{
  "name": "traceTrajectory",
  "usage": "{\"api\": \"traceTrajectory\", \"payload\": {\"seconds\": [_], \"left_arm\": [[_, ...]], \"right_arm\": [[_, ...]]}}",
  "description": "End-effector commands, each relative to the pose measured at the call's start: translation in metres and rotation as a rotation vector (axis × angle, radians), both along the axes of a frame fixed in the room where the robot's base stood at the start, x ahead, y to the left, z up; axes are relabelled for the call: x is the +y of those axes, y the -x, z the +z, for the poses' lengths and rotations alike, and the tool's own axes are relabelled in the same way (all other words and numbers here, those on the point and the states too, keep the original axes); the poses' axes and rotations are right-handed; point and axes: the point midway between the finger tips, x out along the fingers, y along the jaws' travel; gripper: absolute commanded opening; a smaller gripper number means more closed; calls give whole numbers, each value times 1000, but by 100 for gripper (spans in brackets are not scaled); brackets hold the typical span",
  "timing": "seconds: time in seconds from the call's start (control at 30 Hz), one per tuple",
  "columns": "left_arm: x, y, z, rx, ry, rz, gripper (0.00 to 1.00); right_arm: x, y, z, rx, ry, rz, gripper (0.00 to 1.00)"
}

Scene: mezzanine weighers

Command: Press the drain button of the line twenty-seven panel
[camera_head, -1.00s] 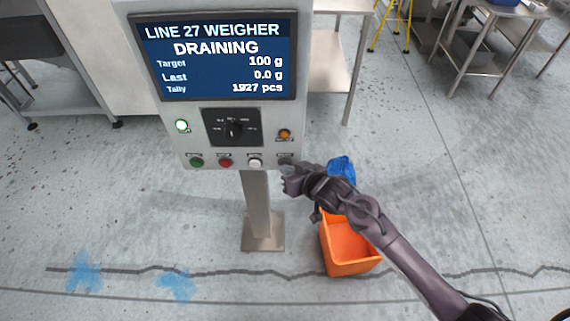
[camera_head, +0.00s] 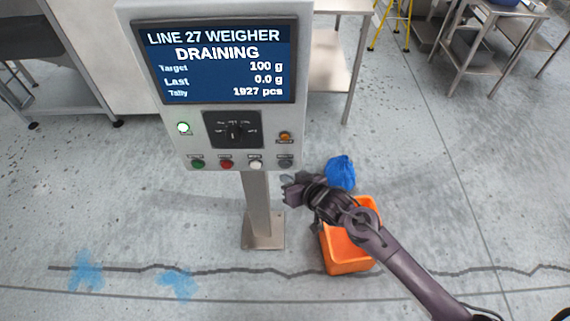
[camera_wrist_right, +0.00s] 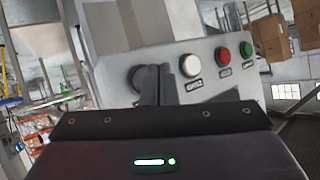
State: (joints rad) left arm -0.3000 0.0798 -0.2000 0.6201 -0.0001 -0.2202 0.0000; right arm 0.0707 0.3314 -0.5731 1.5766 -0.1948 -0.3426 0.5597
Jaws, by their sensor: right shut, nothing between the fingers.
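The line 27 weigher panel (camera_head: 190,130) stands upright on a post, and its screen (camera_head: 217,62) reads DRAINING. Along its lower edge are a green button (camera_head: 197,164), a red button (camera_head: 227,164), a white button (camera_head: 256,164) and a grey button (camera_head: 285,162); their labels are too small to read. My right gripper (camera_head: 287,188) is shut and empty, just below and apart from the grey button in the head view. In the right wrist view its fingers (camera_wrist_right: 158,85) partly hide the grey button (camera_wrist_right: 134,78). My left gripper is not in view.
An orange bin (camera_head: 347,264) and a blue bag (camera_head: 340,171) are on the floor by my right arm.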

Motion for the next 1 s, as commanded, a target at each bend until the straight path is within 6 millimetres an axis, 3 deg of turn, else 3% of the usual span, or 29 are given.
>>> {"api": "traceTrajectory", "payload": {"seconds": [0.4,1.0], "left_arm": [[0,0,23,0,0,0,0],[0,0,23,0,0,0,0]], "right_arm": [[2,39,2,1,-1,0,0],[2,41,1,0,0,0,0]]}}
